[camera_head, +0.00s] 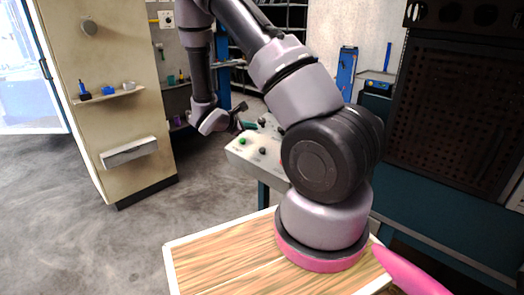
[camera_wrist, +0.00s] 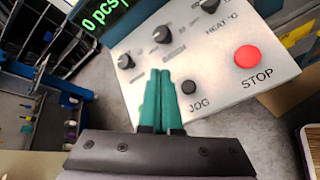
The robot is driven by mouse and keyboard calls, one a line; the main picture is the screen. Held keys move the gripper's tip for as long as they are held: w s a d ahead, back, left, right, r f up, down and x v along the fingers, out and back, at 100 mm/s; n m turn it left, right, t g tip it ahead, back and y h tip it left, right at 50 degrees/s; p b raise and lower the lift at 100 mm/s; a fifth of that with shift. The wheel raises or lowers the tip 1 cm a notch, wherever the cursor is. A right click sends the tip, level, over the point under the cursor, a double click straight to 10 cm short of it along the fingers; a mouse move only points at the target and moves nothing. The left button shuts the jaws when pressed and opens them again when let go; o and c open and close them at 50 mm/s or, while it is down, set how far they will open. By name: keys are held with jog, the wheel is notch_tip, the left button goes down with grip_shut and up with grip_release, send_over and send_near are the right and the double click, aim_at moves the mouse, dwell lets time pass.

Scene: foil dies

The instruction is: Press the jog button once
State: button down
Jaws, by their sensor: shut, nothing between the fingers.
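The jog button (camera_wrist: 188,87) is a small dark round button with the label JOG beside it, on a pale sloped control panel (camera_wrist: 215,75). In the wrist view my gripper (camera_wrist: 161,72) has its two green fingers together with nothing between them. The fingertips appear just left of the jog button in the picture. I cannot tell how high they are above the panel. In the head view my gripper (camera_head: 247,125) hangs above the panel (camera_head: 238,154), where I cannot tell which button is jog.
A large red STOP button (camera_wrist: 247,57) sits right of the jog button. Black knobs (camera_wrist: 162,34) line the panel's upper part, below a green-lit display (camera_wrist: 103,14). A wooden tabletop (camera_head: 215,262) lies in front, and a beige cabinet (camera_head: 105,130) stands at left.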

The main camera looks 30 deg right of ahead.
jog(key=shift+w+d+f, duration=0.15)
jog(key=shift+d+f, duration=0.3)
jog(key=shift+f, duration=0.95)
jog(key=shift+w+d+f, duration=0.1)
jog(key=shift+d+f, duration=0.3)
jog(key=shift+f, duration=0.95)
jog(key=shift+w+d+f, duration=0.15)
jog(key=shift+d+f, duration=0.3)
jog(key=shift+f, duration=0.95)
jog(key=shift+w+d+f, duration=0.1)
jog(key=shift+d+f, duration=0.05)
jog(key=shift+f, duration=0.25)
jog(key=shift+d+f, duration=0.15)
jog(key=shift+f, duration=0.35)
jog(key=shift+r, duration=0.2)
jog(key=shift+a+r, duration=0.3)
jog(key=shift+r, duration=0.4)
jog(key=shift+s+a+r, duration=0.1)
jog(key=shift+a+r, duration=0.15)
jog(key=shift+r, duration=0.55)
jog(key=shift+s+a+r, duration=0.15)
jog(key=shift+a+r, duration=0.1)
jog(key=shift+r, duration=0.55)
jog(key=shift+s+a+r, duration=0.1)
jog(key=shift+a+r, duration=0.15)
jog(key=shift+r, duration=0.55)
